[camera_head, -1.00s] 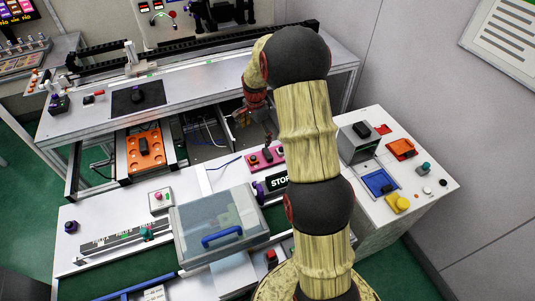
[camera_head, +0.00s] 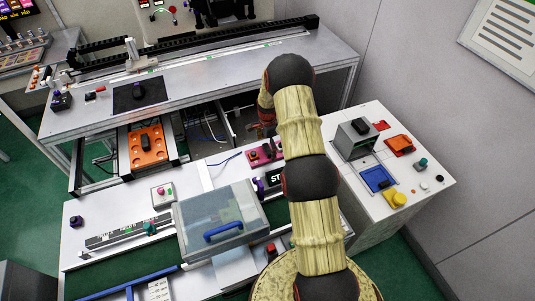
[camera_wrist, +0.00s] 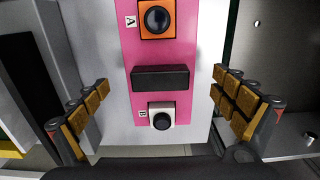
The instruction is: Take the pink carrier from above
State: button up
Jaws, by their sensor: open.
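The pink carrier (camera_wrist: 148,52) lies below my gripper in the wrist view. It has a black block (camera_wrist: 160,78) across its middle, an orange square part with a dark round top (camera_wrist: 157,19) by the letter A, and a white part with a dark round top (camera_wrist: 162,117) by the letter B. My gripper (camera_wrist: 158,105) is open, with one finger on each side of the carrier and clear of it. In the head view the pink carrier (camera_head: 259,156) lies on the white bench, left of my arm, partly hidden by it. My fingers are largely hidden there.
A clear-lidded box with a blue handle (camera_head: 222,225) stands in front of the carrier. An orange carrier (camera_head: 147,146) lies to the left. A grey box (camera_head: 357,138) and a blue tray (camera_head: 377,180) stand on the right table. A STOP sign stands close by the carrier.

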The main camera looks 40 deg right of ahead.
notch_tip(320, 180, down, 2)
jog(key=shift+f, duration=0.1)
jog(key=c, duration=0.3)
jog(key=c, duration=1.2)
jog(key=shift+c, duration=0.2)
